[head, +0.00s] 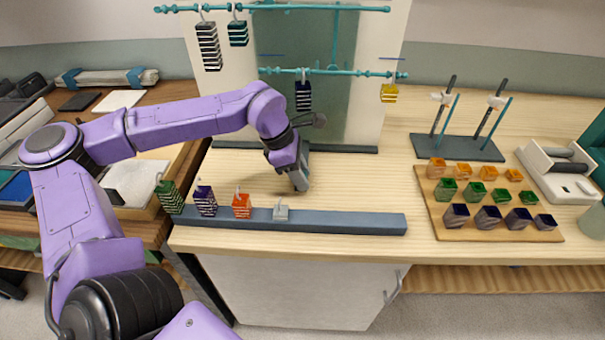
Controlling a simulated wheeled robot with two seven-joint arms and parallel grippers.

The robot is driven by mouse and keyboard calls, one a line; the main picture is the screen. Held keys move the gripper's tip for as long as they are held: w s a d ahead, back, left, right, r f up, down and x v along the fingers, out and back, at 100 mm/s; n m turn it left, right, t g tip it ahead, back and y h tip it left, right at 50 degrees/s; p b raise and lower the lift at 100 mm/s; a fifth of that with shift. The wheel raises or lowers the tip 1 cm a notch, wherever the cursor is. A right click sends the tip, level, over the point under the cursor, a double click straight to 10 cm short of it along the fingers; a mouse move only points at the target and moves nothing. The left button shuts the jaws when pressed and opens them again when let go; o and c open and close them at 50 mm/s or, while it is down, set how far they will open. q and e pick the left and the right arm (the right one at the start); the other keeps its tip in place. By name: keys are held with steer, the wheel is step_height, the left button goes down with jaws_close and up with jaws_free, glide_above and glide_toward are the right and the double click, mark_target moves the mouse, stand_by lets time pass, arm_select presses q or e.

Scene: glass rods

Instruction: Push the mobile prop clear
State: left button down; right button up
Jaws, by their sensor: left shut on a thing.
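My left gripper (299,178) points down at the table in front of the mobile's backboard (362,112). It is shut on a small grey-blue piece (306,150), mostly hidden by the fingers; I cannot tell for sure that this is the prop. The mobile has an upper teal rod (290,7) and a lower teal rod (345,73). A black-and-white block (208,48) and a teal block (238,33) hang from the upper rod. A navy block (303,96) and a yellow block (389,93) hang from the lower rod. My right gripper is out of view.
A blue-grey rail (350,221) runs along the front edge, with green (169,197), navy (205,202), orange (241,206) and pale (281,212) blocks at it. A wooden board (436,212) of coloured blocks and a rod stand (458,149) are right. The table between is clear.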

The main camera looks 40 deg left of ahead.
arm_select(q)
steer(key=shift+w+a, duration=0.2)
steer(key=shift+w, duration=0.05)
steer(key=shift+d+r, duration=0.1)
steer(key=shift+r, duration=0.05)
steer(key=c, duration=0.8)
jaws_free()
steer(key=shift+c, duration=0.2)
steer(key=shift+w, duration=0.1)
steer(key=v, duration=1)
